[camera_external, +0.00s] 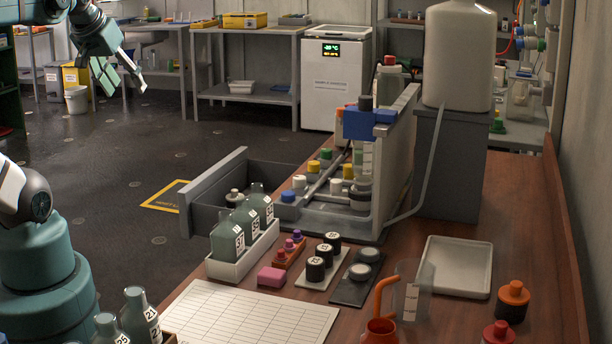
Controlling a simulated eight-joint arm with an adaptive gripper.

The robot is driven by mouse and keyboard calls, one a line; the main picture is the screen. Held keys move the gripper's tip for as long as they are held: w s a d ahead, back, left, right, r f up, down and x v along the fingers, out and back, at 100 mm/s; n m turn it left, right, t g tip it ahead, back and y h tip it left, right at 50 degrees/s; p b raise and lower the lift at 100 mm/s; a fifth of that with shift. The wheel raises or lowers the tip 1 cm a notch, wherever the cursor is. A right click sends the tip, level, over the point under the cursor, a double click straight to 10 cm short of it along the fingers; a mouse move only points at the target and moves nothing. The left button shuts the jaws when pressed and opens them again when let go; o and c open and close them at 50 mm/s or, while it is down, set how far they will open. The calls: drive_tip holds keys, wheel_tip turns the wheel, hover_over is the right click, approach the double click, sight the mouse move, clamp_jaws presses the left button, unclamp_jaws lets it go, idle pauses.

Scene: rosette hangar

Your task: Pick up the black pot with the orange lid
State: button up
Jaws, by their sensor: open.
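The black pot with the orange lid (513,303) stands upright on the brown wooden bench, near its right front edge. The lid is on it and its dark body shows below. My gripper (125,78) is at the upper left, raised over the dark floor, with its fingers apart and nothing between them. It is far from the pot, across the picture to the left and beyond the bench.
A red-lidded pot (497,333) stands close in front of the orange-lidded one. A large white container (458,50) rises on a grey stand (450,160) behind.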

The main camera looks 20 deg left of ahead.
drive_tip(key=w+d+r+m+g+h+p, duration=0.1)
drive_tip(key=w+d+r+m, duration=0.2)
drive_tip(key=d, duration=0.6)
drive_tip(key=w+d+r+h+p, duration=0.1)
drive_tip(key=w+d+r+p, duration=0.2)
drive_tip(key=d, duration=0.5)
drive_tip(key=w+d+r+m+g+h, duration=0.1)
drive_tip(key=w+d+r+m, duration=0.15)
drive_tip(key=w+d, duration=0.45)
drive_tip(key=s+d+r+m+g+h+p, duration=0.1)
drive_tip(key=s+d+m+p, duration=0.15)
drive_tip(key=d, duration=1.45)
drive_tip(key=s+d+r+m+p, duration=0.1)
drive_tip(key=s+d+p, duration=0.15)
drive_tip(key=d, duration=1.35)
drive_tip(key=m+g+p, duration=0.3)
drive_tip(key=m+p, duration=0.1)
drive_tip(key=m, duration=0.2)
hover_over(512, 306)
drive_tip(key=w+a, duration=0.2)
drive_tip(key=a, duration=0.1)
wheel_tip(512, 306, down, 29)
drive_tip(key=shift+w+f, duration=0.1)
drive_tip(key=shift+f, duration=0.25)
